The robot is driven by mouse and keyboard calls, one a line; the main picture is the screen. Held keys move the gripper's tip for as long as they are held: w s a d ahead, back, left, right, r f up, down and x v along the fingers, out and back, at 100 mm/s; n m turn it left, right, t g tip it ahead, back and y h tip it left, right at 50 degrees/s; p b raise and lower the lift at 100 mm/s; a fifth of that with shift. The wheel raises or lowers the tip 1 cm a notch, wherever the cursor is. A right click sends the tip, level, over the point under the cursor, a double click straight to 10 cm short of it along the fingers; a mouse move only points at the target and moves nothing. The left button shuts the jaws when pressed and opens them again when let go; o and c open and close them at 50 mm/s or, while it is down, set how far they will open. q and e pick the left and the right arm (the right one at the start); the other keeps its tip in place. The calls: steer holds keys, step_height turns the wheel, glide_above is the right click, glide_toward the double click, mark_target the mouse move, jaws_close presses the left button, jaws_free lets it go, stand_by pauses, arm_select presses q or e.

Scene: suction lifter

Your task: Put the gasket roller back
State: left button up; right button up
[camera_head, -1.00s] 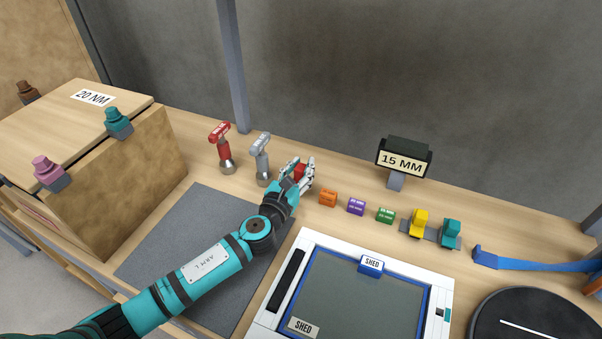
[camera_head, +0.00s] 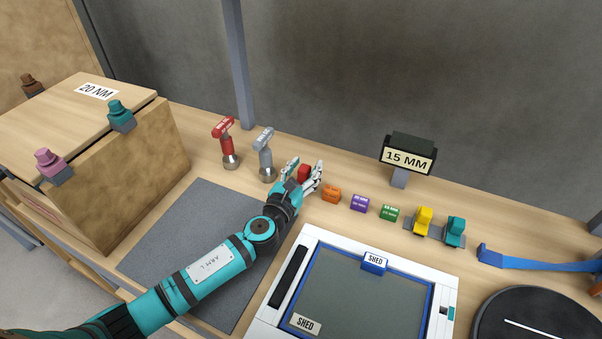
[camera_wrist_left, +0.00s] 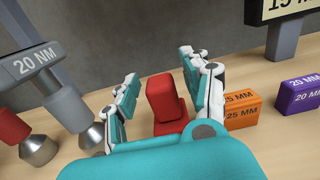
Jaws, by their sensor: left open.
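My left gripper (camera_head: 306,170) is open at the back of the bench, its fingers spread on either side of a small red block (camera_head: 304,173). In the left wrist view the red block (camera_wrist_left: 163,100) stands on a red base between the open fingers (camera_wrist_left: 158,72), with gaps on both sides. The palm hides the block's near foot. No thing is labelled as the gasket roller, so I cannot tell whether the red block is it. My right gripper is not in view.
Orange (camera_head: 331,193), purple (camera_head: 360,203) and green (camera_head: 390,212) blocks stand in a row to the right. Red (camera_head: 227,145) and grey (camera_head: 265,155) T-handled tools stand to the left. A 15 MM sign (camera_head: 408,157) is behind. The grey mat (camera_head: 190,230) has free room.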

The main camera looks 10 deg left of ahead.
arm_select(q)
steer(key=shift+s, duration=0.3)
steer(key=s, duration=0.3)
steer(key=s+a, duration=0.1)
steer(key=s, duration=0.3)
steer(key=s+a+b, duration=0.1)
steer(key=s, duration=0.3)
steer(key=shift+s+a+r, duration=0.1)
steer(key=shift+a+r, duration=0.05)
steer(key=shift+a, duration=0.05)
